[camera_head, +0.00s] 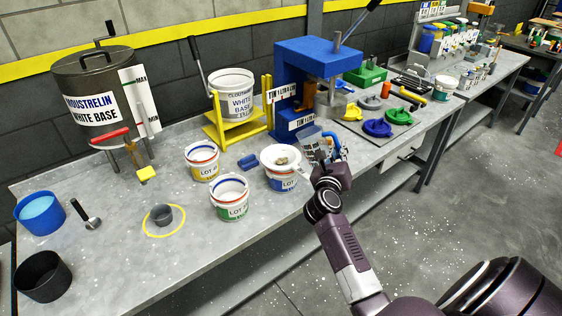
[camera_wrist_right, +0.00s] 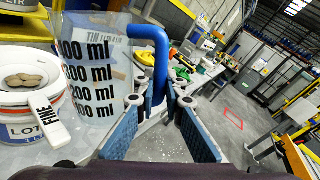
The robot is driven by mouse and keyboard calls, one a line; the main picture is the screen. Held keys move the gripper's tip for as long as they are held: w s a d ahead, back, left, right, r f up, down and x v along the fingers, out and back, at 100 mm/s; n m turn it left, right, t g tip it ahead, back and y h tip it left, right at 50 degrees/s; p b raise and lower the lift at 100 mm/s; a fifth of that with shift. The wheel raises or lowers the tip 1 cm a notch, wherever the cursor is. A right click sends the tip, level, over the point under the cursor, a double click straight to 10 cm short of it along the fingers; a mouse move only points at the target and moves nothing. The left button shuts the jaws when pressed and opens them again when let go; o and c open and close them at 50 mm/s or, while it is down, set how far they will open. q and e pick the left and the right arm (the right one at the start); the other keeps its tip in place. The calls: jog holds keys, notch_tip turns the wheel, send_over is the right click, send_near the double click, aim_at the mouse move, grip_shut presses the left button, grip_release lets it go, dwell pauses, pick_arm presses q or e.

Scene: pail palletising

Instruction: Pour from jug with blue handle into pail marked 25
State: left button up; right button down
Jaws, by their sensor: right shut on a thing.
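The clear jug (camera_head: 311,141) with black ml marks and a blue handle (camera_wrist_right: 153,55) is held roughly upright. My right gripper (camera_head: 329,158) is shut on the handle, with the handle between its fingers in the right wrist view (camera_wrist_right: 162,103). Three white pails with LOT labels stand on the bench: one yellow-labelled (camera_head: 202,165), one green-labelled (camera_head: 231,201), one blue-labelled (camera_head: 283,181). The blue-labelled pail is nearest the jug, to its left. A white strainer (camera_head: 280,155) tagged FINE sits on it with brownish lumps inside. I cannot read 25 on any pail. My left gripper is not in view.
A blue press (camera_head: 303,75) stands behind the jug. Left are a yellow stand (camera_head: 238,130), a dark tank (camera_head: 98,85), a blue tub (camera_head: 40,213) and a black tub (camera_head: 42,275). Coloured lids (camera_head: 377,127) lie right. Bare bench (camera_head: 130,265) shows at the front left.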

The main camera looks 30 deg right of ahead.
notch_tip(320, 180, down, 9)
jog(key=s+d+m+t+b, duration=0.1)
jog(key=m+b, duration=0.3)
jog(key=b, duration=0.7)
jog(key=shift+s+m+h, duration=0.3)
jog(key=shift+s+m, duration=0.1)
jog(key=shift+s, duration=0.2)
